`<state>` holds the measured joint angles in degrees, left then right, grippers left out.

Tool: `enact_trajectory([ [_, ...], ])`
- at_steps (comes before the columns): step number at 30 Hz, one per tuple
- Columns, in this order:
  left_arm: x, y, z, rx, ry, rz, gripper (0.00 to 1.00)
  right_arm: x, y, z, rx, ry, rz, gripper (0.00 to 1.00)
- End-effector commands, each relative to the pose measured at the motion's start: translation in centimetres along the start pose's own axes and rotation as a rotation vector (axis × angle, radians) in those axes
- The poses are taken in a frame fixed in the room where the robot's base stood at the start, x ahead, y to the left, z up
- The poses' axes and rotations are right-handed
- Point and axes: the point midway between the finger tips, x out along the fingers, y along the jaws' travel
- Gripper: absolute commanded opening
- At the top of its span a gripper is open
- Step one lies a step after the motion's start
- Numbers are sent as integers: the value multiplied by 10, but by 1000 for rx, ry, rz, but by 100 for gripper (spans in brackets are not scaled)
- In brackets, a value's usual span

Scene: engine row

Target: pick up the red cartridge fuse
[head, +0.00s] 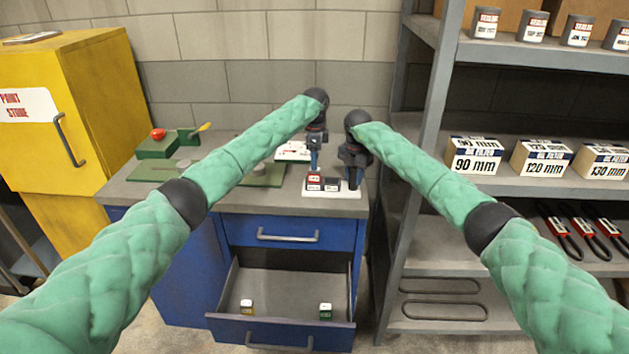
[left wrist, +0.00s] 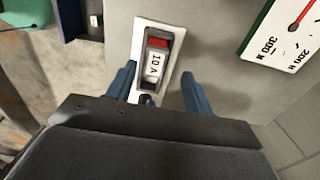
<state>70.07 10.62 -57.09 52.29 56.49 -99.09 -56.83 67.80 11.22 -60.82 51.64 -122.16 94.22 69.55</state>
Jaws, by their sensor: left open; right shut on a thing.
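The red cartridge fuse (head: 314,177) shows as a small red patch at the left end of a dark holder on a white base plate (head: 318,193). In the left wrist view the red part (left wrist: 158,43) sits beside a white "10 A" label (left wrist: 154,66), inside the dark frame. My left gripper (head: 314,163) is above the holder, open and empty. Its blue fingers (left wrist: 158,88) appear on either side of the holder. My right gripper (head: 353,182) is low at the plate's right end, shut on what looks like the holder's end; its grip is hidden.
An open drawer (head: 286,331) below the worktop holds a yellow fuse (head: 247,307) and a green fuse (head: 325,311). A white gauge board (head: 293,150) stands behind the holder. A grey shelf (head: 430,130) rises close on the right.

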Motion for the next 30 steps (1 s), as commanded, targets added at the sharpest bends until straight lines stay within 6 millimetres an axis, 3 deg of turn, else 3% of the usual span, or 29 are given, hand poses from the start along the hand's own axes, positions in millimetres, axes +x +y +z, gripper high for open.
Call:
enact_trajectory([
  [12,47,7,0,0,-1,1,52,0,0,1,1,0,-1,0],
  [19,49,7,0,0,0,0,52,0,0,1,1,0,-1,0],
  [27,49,7,0,0,0,0,1,0,0,0,1,0,-1,0],
  [30,48,6,0,0,0,0,1,0,0,0,1,0,-1,0],
])
